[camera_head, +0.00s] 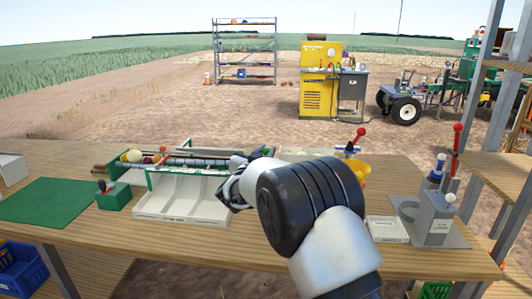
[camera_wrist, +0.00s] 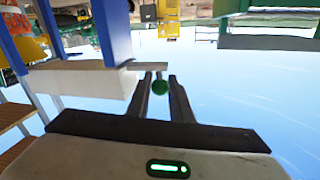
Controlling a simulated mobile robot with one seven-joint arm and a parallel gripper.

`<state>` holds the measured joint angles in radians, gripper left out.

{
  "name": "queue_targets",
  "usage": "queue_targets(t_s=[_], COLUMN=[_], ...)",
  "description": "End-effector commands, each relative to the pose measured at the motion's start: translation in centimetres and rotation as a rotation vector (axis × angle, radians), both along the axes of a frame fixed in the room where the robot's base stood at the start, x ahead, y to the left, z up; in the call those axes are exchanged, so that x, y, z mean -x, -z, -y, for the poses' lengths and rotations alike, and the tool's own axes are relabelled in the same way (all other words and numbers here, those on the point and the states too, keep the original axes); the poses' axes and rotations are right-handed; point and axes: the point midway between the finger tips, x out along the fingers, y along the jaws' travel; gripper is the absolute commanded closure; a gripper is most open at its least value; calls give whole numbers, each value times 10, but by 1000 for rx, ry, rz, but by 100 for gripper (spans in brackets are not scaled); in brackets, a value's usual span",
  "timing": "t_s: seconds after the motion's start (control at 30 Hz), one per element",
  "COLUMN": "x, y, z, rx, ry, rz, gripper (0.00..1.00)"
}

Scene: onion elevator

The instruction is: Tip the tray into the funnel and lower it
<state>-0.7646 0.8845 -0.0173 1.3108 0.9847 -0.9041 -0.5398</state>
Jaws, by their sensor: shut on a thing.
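My gripper (camera_head: 232,190) is at the right end of a white tray with several compartments (camera_head: 185,218) on the bench. A pale flat piece lies just beyond the fingertips. What the knob belongs to is unclear. A yellow funnel-like part (camera_head: 361,170) shows just right of my arm, partly hidden by it. No tilted tray can be made out; my arm hides part of the bench.
A green mat (camera_head: 48,200) and a small green box with a dark knob (camera_head: 114,195) lie left. A roller rack with onion-like balls (camera_head: 190,160) stands behind the tray. Right are a grey lever device (camera_head: 435,217), a small white tray (camera_head: 387,229) and a red-knobbed lever (camera_head: 457,140).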

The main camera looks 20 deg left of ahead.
Motion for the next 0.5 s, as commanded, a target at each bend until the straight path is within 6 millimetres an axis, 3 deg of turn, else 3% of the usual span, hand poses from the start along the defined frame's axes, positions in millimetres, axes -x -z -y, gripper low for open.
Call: queue_targets(t_s=[0.27, 0.5], x=[0, -1], y=[-6, -23], z=[1, 5], rx=[-24, -96], ry=[0, 2], rz=[-5, -21], gripper=[100, 100])
